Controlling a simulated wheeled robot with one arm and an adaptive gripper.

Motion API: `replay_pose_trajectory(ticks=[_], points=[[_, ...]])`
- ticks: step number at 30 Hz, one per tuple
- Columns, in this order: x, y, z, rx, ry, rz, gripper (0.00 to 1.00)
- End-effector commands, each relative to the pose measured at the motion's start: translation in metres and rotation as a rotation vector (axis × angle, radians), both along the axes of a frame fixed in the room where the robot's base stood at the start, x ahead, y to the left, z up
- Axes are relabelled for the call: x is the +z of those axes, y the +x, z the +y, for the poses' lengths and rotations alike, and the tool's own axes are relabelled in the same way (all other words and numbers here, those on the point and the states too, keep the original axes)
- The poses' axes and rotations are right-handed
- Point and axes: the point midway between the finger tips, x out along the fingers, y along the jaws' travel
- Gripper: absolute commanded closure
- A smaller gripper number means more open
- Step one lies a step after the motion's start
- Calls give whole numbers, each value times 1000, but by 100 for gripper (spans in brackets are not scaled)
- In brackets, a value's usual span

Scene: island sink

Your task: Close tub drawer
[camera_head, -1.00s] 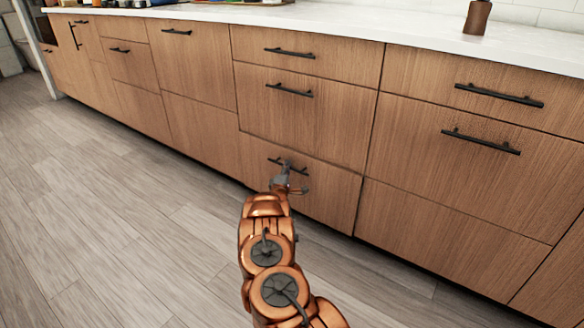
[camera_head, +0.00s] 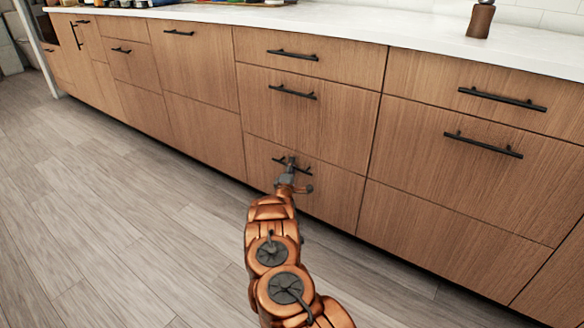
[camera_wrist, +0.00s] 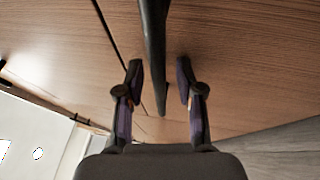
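The lowest drawer (camera_head: 325,190) in the middle column has a wood front and a black bar handle (camera_head: 303,168). Its front looks flush or nearly flush with its neighbours in the head view. My gripper (camera_head: 287,170) is at this handle, its fingers too small to read there. In the wrist view my gripper (camera_wrist: 158,75) is open, with one finger on each side of the dark handle bar (camera_wrist: 154,50). Gaps show between the bar and both fingers. The handle's far end and mounts are partly hidden.
Other closed wood drawers (camera_head: 170,60) line the counter on both sides and above. A white countertop (camera_head: 400,30) holds a brown container (camera_head: 480,20) and several items at the back left. The grey plank floor (camera_head: 120,220) in front is clear.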

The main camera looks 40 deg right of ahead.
Motion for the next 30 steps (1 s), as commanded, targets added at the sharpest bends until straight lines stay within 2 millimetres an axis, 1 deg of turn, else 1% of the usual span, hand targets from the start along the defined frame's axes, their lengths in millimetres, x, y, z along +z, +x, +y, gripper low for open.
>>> replay_pose_trajectory(ticks=[5,11,19,23,30], points=[[0,-1,1,0,0,0,63],[-2,-8,10,-1,1,0,63],[-10,-26,31,-1,4,5,63],[-10,-35,41,-1,1,-1,63],[-16,-53,63,0,2,2,63]])
